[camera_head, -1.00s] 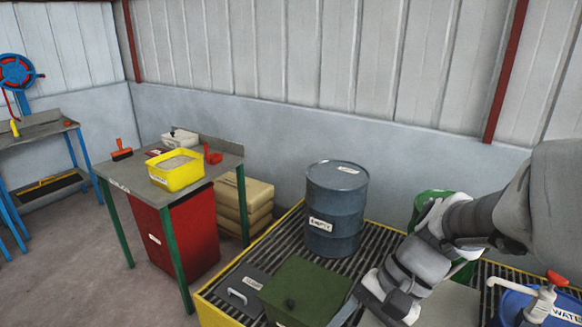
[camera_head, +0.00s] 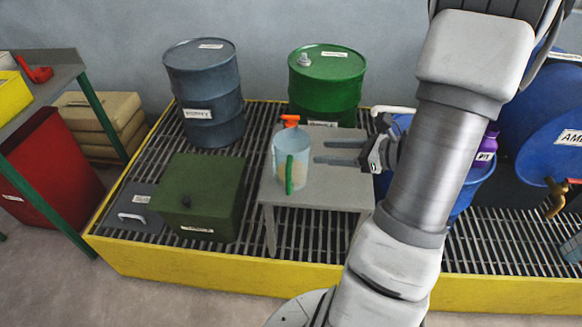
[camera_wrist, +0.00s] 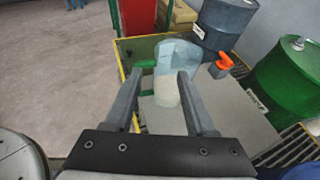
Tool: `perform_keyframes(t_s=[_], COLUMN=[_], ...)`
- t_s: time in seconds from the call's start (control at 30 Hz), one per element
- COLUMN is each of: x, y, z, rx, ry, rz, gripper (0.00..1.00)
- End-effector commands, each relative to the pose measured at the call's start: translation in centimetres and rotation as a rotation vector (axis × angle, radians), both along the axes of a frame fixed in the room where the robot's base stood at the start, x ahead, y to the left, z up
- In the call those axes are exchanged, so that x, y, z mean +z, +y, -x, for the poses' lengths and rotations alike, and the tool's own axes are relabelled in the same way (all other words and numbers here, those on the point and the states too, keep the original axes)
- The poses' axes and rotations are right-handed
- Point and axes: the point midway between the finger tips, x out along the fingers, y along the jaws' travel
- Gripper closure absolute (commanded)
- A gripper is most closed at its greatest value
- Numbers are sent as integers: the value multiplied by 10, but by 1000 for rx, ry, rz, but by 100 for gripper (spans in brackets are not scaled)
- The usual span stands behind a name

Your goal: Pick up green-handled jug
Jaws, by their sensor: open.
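The green-handled jug (camera_head: 291,162) is a pale, see-through jug with a green handle, standing upright on a small grey table (camera_head: 330,198). An orange-topped thing (camera_head: 290,120) shows just behind it. My gripper (camera_head: 318,152) is open, its two fingers pointing left toward the jug from its right side. In the wrist view the jug (camera_wrist: 172,75) lies ahead, around and just beyond the fingertips (camera_wrist: 168,80), with its green handle on the left. I cannot tell whether the fingers touch it. The orange top (camera_wrist: 223,64) is to the right of the fingers.
The grey table stands on a yellow-edged grating (camera_head: 180,262). A green box (camera_head: 200,195) is to its left, a grey drum (camera_head: 205,90) and a green drum (camera_head: 327,85) behind. A red cabinet (camera_head: 50,170) is at far left.

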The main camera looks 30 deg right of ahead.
Motion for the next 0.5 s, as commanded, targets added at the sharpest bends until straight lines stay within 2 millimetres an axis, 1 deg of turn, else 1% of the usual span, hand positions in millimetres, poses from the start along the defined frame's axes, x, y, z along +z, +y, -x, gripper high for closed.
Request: perform_keyframes(t_s=[0.03, 0.1, 0.3, 0.4, 0.5], x=[-7, -13, -27, -30, -31], y=[8, 15, 34, 39, 41], z=[-9, -21, -50, -58, -62], rx=[6, 6, 6, 5, 3], ry=[1, 2, 0, 0, 0], rz=[-2, -1, 1, 2, 1], gripper=[44, 44, 44, 44, 44])
